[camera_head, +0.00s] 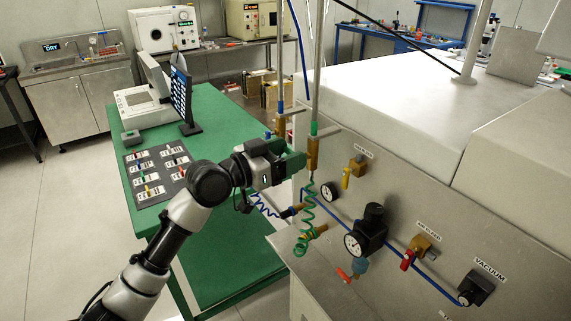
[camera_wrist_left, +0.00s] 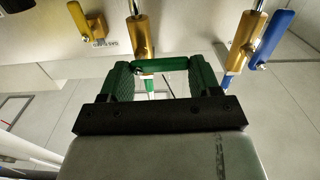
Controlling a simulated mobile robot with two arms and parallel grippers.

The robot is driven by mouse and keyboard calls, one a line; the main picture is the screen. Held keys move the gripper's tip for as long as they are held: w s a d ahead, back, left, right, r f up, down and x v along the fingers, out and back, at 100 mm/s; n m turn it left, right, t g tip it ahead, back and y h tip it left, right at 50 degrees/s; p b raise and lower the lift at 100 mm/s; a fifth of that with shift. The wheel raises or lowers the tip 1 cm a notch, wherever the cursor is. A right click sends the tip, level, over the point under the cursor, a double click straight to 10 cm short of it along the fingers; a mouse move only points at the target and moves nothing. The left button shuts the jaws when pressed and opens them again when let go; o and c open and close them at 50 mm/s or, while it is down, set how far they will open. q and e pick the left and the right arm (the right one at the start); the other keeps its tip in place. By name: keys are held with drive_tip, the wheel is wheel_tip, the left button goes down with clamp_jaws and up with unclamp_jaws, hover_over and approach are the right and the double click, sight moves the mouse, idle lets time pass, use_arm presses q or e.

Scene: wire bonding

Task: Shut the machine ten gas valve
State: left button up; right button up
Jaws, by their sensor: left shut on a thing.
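My left gripper (camera_head: 298,160) is at the brass valve (camera_head: 313,152) on the green-marked vertical pipe, at the left end of the machine. In the left wrist view, the green fingers of the gripper (camera_wrist_left: 160,72) are shut on a green handle (camera_wrist_left: 160,63), which lies crosswise just below the brass valve body (camera_wrist_left: 141,35). A yellow-handled brass valve (camera_head: 347,176) is on the machine's front panel, with a small label above it that I cannot read surely. It also shows in the left wrist view (camera_wrist_left: 79,17). My right gripper is not in view.
A blue-handled brass valve (camera_wrist_left: 268,38) stands close to the gripper. A coiled green hose (camera_head: 305,225) hangs below the green-marked pipe. A black gauge regulator (camera_head: 370,230) and a red-handled valve (camera_head: 408,260) stick out of the panel. A green table (camera_head: 225,130) stands behind my arm.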

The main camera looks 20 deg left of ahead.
use_arm(q)
drive_tip(key=shift+r+m, duration=0.1)
drive_tip(key=shift+m, duration=0.2)
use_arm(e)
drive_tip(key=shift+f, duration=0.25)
use_arm(q)
drive_tip(key=o, duration=0.9)
drive_tip(key=shift+s, duration=0.1)
drive_tip(key=b+v, duration=0.3)
drive_tip(key=v, duration=0.7)
drive_tip(key=shift+s+a+b, duration=0.25)
drive_tip(key=shift+b, duration=0.1)
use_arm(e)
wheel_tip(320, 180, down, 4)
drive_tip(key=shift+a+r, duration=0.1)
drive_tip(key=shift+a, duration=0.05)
